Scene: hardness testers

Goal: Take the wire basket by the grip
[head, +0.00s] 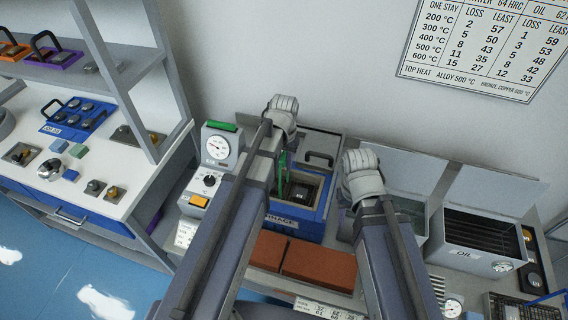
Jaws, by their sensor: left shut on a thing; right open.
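A dark wire basket (514,309) sits at the lower right, partly cut off by the frame edge, with a blue bar (545,298) above it that may be its grip. My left gripper (281,143) hangs over the blue furnace box (293,221); its fingers are mostly hidden behind my own arm. It is shut on a thin upright green thing (283,170), of which only a strip shows. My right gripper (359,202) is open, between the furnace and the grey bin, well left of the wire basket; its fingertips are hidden.
The oil tank (468,256) and a grey lidded bin (412,212) stand right of the furnace. Orange-brown bricks (318,263) lie in front. A dial gauge unit (218,148) stands at left. A white side bench (70,150) holds a blue tray (75,117).

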